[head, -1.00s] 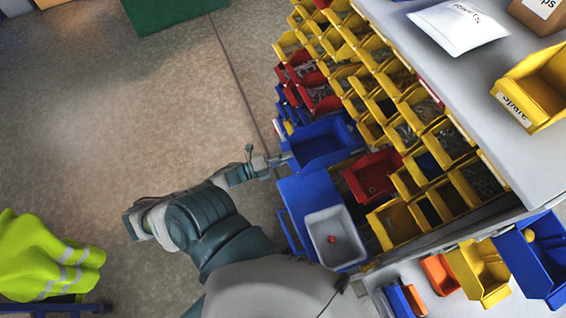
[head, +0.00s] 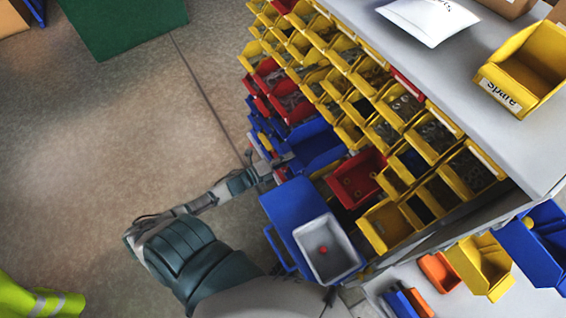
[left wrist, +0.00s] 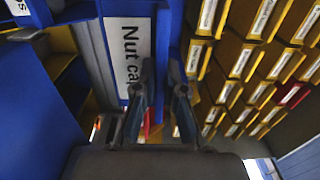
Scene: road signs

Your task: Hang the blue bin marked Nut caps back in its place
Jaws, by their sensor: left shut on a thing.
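The blue bin marked Nut caps (head: 318,148) is held at the front of the rack of bins (head: 350,100). In the left wrist view its white label (left wrist: 126,45) reads "Nut ca", with the rest hidden behind a finger. My left gripper (head: 282,163) is shut on the bin's edge, and its two fingers (left wrist: 164,75) show at the label's side. Whether the bin touches the rack cannot be told. My right gripper is not in view.
A grey worktop (head: 500,130) lies at the right. Open floor (head: 120,130) is at the left.

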